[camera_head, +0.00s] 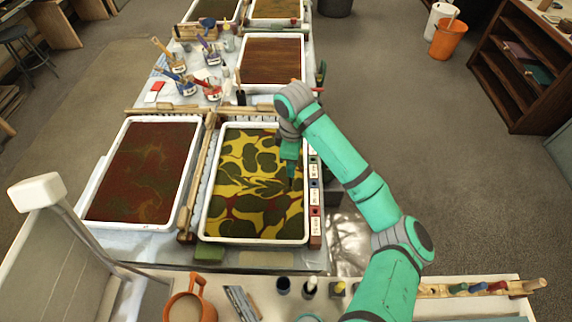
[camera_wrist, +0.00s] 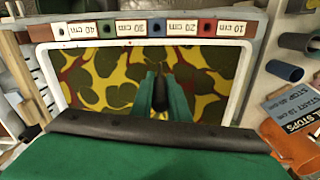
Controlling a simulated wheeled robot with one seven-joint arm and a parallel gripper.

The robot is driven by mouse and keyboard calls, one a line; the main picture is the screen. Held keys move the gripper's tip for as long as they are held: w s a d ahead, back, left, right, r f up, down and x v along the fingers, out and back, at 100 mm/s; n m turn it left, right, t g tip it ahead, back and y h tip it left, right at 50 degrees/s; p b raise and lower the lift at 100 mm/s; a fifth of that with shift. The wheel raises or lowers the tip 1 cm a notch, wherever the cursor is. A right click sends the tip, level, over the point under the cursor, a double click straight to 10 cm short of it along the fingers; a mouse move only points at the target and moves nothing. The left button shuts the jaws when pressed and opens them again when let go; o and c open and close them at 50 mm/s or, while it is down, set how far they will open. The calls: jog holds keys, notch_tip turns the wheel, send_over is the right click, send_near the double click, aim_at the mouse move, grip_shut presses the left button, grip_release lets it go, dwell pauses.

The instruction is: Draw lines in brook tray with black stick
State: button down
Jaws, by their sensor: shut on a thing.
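A white-rimmed tray (camera_head: 204,232) with yellow, dark green and red marbling stands at the front centre. The same tray (camera_wrist: 240,75) fills the middle of the wrist view. I cannot read a name on it, so I cannot tell if it is the brook tray. My gripper (camera_head: 290,178) is over the right part of this tray, pointing down. In the wrist view its green fingers (camera_wrist: 160,97) are shut on a dark stick (camera_wrist: 160,92), seen nearly end-on. I cannot tell whether the stick's tip touches the surface.
A rail (camera_wrist: 150,27) with coloured blocks marked 10 to 40 cm runs along the tray's right side. A dark red tray (camera_head: 93,205) stands to the left, beyond a wooden strip. Brush pots (camera_head: 186,88) stand behind. An orange mug (camera_head: 190,305) and small bottles line the front bench.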

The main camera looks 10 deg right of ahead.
jog(key=shift+w+d, duration=1.2)
jog(key=shift+w, duration=2.7)
jog(key=shift+w+a, duration=1.15)
jog(key=shift+a, duration=4.7)
jog(key=shift+w+a, duration=1.1)
jog(key=shift+a, duration=4.75)
jog(key=shift+d+r, duration=0.1)
jog(key=shift+r, duration=2.35)
jog(key=shift+r, duration=2.05)
